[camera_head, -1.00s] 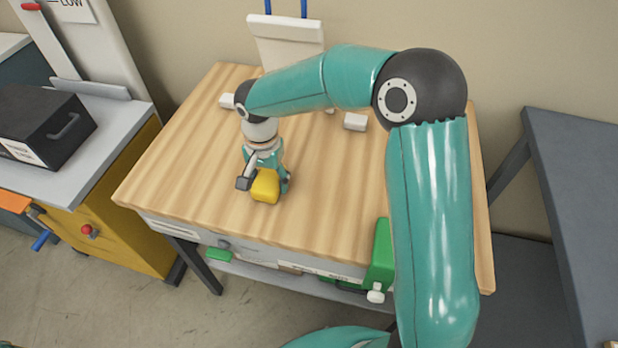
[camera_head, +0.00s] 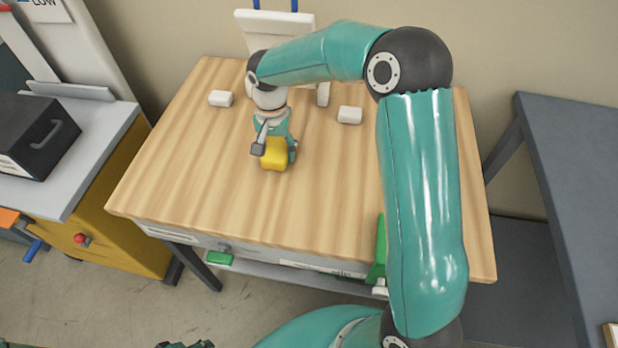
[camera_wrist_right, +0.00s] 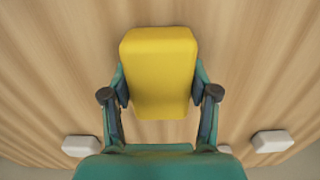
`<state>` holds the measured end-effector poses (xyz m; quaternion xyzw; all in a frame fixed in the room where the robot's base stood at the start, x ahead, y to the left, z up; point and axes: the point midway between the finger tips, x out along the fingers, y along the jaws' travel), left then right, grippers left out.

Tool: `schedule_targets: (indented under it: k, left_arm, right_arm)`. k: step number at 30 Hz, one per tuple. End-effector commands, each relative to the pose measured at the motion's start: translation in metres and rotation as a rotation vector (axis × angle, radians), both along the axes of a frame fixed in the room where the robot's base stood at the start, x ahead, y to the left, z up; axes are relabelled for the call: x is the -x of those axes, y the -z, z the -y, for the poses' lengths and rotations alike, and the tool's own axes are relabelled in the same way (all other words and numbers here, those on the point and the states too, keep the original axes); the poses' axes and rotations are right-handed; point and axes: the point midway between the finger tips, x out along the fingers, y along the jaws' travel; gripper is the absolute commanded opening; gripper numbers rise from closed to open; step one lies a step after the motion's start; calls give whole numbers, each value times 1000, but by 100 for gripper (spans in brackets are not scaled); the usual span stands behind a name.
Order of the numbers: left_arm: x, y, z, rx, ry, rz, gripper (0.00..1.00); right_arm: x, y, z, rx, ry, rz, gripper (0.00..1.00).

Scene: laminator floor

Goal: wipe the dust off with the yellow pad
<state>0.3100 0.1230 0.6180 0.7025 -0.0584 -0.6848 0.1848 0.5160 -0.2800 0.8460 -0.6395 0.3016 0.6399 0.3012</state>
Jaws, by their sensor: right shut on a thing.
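The yellow pad (camera_head: 274,157) is a block with rounded edges, over the left-middle part of the wooden tabletop (camera_head: 200,160). My right gripper (camera_head: 273,148) is shut on it from the back. In the right wrist view the pad (camera_wrist_right: 158,75) sits between the two fingers of the gripper (camera_wrist_right: 160,95), its far end sticking out past them. I cannot tell whether the pad touches the wood. No dust can be made out on the bare wood. My left gripper does not show clearly in any view.
Two small white blocks, left (camera_head: 221,98) and right (camera_head: 350,115), stand towards the table's back. A white upright panel (camera_head: 275,28) is behind them. A black case (camera_head: 35,135) is on the left bench. A dark table (camera_head: 575,170) stands right. The front tabletop is clear.

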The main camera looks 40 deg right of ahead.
Motion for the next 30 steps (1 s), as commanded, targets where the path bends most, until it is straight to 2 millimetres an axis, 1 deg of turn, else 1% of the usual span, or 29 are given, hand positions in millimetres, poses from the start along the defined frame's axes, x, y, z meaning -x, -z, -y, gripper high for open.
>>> schedule_targets:
  k: [3,5,6,21,25,30]
  left_arm:
    - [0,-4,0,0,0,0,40]
    - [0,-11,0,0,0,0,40]
    - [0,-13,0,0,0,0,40]
    - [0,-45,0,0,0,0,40]
    - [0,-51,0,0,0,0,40]
    - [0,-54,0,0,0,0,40]
  right_arm:
    - [-1,-2,8,1,1,-1,27]
    - [-1,-12,7,0,1,1,27]
    - [-2,-23,7,0,1,4,27]
    - [-1,-68,7,-1,0,1,27]
    - [-1,-77,8,-1,1,1,27]
    - [0,-82,8,-1,3,1,27]
